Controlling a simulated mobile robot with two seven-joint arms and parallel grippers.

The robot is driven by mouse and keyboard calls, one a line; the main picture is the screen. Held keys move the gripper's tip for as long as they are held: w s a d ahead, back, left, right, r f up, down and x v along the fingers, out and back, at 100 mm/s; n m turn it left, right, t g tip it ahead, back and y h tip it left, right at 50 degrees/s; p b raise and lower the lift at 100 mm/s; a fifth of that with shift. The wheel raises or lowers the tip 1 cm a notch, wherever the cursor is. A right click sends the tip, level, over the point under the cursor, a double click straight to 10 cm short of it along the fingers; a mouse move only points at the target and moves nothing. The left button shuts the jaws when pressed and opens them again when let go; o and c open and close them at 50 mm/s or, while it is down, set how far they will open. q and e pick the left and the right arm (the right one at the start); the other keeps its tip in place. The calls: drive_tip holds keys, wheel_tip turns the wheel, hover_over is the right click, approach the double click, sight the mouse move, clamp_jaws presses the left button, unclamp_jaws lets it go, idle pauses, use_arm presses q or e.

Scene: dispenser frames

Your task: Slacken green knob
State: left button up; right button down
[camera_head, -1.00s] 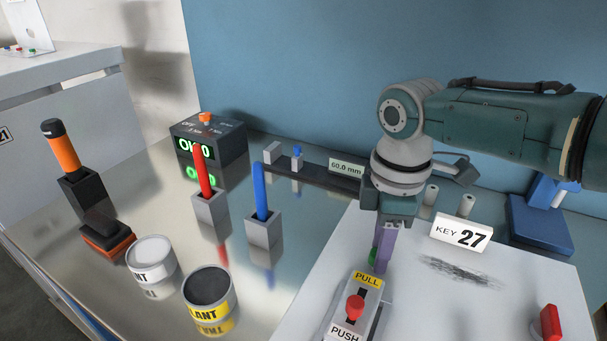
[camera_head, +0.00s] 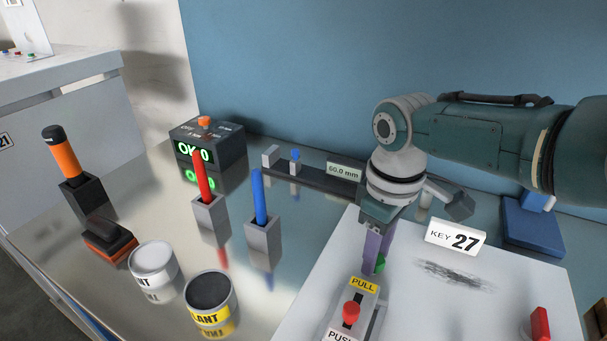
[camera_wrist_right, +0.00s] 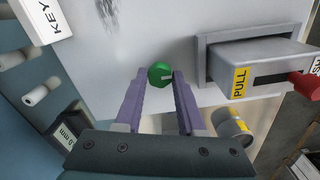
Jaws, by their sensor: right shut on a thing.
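The green knob (camera_head: 380,264) is at the left edge of the white panel (camera_head: 440,312), mostly hidden behind my fingers in the head view. In the right wrist view the green knob (camera_wrist_right: 159,75) is a small round disc with a pale mark on its face. My right gripper (camera_head: 373,262) points down at the panel, its purple fingers shut on the knob. In the right wrist view the fingertips of my right gripper (camera_wrist_right: 160,78) lie on either side of the knob. My left gripper is not in view.
Just in front of the knob is a PULL/PUSH slide block with a red knob (camera_head: 351,313). A KEY 27 sign (camera_head: 455,237) stands behind on the panel. Red (camera_head: 203,178) and blue (camera_head: 259,196) rods stand in grey holders to the left, near two cans.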

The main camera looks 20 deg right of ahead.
drive_tip(key=shift+r, duration=0.1)
idle(0.3)
drive_tip(key=c, duration=0.5)
unclamp_jaws()
wheel_tip(320, 180, up, 10)
drive_tip(key=p, duration=0.4)
